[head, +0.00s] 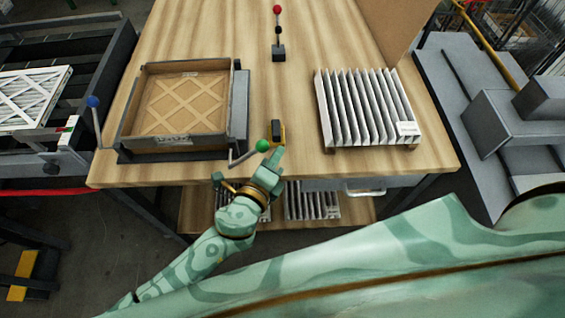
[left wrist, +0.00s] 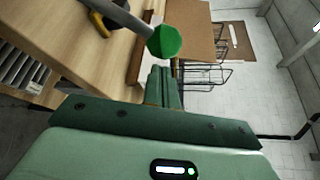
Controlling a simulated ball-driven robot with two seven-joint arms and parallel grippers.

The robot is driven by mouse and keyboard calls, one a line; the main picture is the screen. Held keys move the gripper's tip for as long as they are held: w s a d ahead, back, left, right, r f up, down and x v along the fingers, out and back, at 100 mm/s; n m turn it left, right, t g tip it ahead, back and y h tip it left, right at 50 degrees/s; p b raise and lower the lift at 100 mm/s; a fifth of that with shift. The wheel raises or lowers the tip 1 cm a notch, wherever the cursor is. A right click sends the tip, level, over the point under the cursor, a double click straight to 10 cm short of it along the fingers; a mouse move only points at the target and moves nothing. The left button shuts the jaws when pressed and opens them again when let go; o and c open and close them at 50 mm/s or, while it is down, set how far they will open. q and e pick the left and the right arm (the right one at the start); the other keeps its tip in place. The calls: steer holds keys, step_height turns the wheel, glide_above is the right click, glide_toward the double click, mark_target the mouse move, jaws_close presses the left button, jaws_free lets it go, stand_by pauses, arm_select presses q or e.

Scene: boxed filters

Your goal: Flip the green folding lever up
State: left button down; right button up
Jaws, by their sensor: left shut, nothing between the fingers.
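The green folding lever shows as a green ball (head: 262,145) on a grey rod (head: 243,157) at the front right corner of the box fixture (head: 241,105). The rod lies low, pointing right and slightly up in the head view. In the left wrist view the green ball (left wrist: 164,42) is just beyond the fingertips, with its grey rod running to the upper left. My left gripper (head: 277,153) is shut and empty, just right of the ball. In the left wrist view its closed fingers (left wrist: 161,74) end close below the ball; I cannot tell whether they touch. My right gripper is out of view.
An open cardboard box (head: 184,103) sits in the fixture. A blue-knobbed lever (head: 93,102) stands at its left. A yellow-and-black item (head: 277,131) lies close behind my left gripper. A red-knobbed post (head: 278,35) stands farther back; a pleated filter (head: 365,108) lies right.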

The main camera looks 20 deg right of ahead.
arm_select(q)
steer(key=shift+w+a+r, duration=0.2)
steer(key=shift+a, duration=0.25)
steer(key=shift+a, duration=0.15)
steer(key=shift+a+r+n, duration=0.15)
steer(key=shift+r+n, duration=0.15)
